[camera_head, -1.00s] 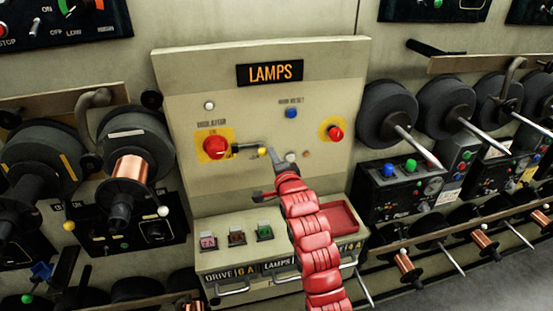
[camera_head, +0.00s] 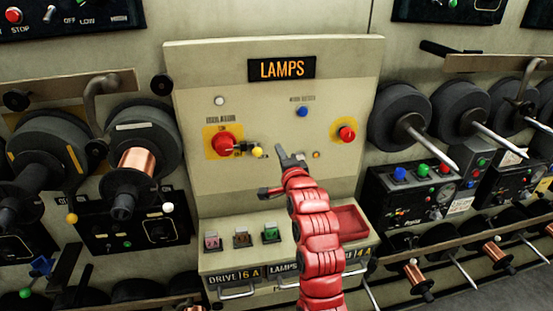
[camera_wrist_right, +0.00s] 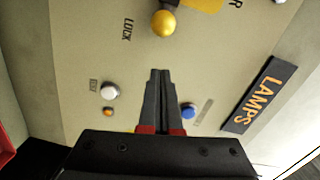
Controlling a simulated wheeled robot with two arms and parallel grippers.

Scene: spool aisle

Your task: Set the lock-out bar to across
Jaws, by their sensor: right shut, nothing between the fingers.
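The lock-out bar (camera_head: 246,149) is a short dark bar with a yellow ball end, right beside the red isolator knob (camera_head: 222,144) on the LAMPS panel. Its yellow ball (camera_wrist_right: 163,23) shows at the top of the right wrist view, near a lettered label. The bar's far end and exact angle are hard to make out. My right gripper (camera_head: 280,151) is shut and empty in front of the panel, to the right of the yellow ball and apart from it. Its dark fingers (camera_wrist_right: 160,75) point toward the ball in the right wrist view. My left gripper is not in view.
A blue button (camera_head: 302,112), a second red knob (camera_head: 346,133) and a white lamp (camera_wrist_right: 110,91) are on the same panel. A ledge below carries several small switches (camera_head: 241,236) and a red tray (camera_head: 358,219). Spools (camera_head: 398,117) stick out on both sides.

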